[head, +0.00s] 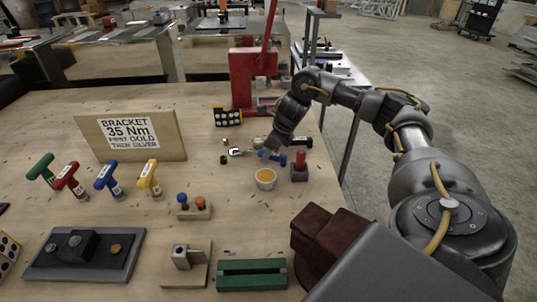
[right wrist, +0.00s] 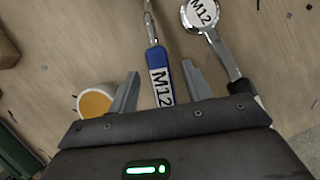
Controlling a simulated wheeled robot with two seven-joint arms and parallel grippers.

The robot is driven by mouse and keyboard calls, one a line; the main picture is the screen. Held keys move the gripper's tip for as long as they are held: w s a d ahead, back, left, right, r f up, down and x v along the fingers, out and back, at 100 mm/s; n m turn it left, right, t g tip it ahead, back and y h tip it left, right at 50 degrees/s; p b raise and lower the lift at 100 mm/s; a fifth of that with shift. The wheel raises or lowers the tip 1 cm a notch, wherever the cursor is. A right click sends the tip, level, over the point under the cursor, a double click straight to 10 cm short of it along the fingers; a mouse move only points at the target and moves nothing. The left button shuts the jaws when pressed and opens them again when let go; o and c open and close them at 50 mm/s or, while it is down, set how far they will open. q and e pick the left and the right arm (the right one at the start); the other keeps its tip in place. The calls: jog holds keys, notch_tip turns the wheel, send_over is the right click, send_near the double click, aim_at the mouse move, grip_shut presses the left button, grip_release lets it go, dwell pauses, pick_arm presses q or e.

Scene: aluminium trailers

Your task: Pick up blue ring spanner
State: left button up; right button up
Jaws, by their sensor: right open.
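The blue ring spanner (head: 265,155) lies on the wooden bench, partly hidden by my right gripper in the head view. In the right wrist view, its blue handle (right wrist: 157,62) carries a white M12 label, and a metal shank runs up out of the picture. My right gripper (head: 271,151) is low over the bench. Its open fingers (right wrist: 160,72) stand on either side of the handle, with gaps on both sides. I cannot tell how high the fingertips are above the bench. My left gripper is not in view.
A tool with a round M12 head (right wrist: 203,14) lies close to the right finger. An orange-filled cup (head: 265,179) is near the left finger. A red-topped block (head: 299,167) and a red press (head: 250,80) stand nearby. Coloured T-handles (head: 106,177) stand at left.

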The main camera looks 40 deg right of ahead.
jog(key=shift+w+a+f, duration=0.15)
jog(key=shift+w+f, duration=0.05)
jog(key=shift+f, duration=0.5)
jog(key=shift+c, duration=0.4)
jog(key=shift+r, duration=0.1)
grip_shut()
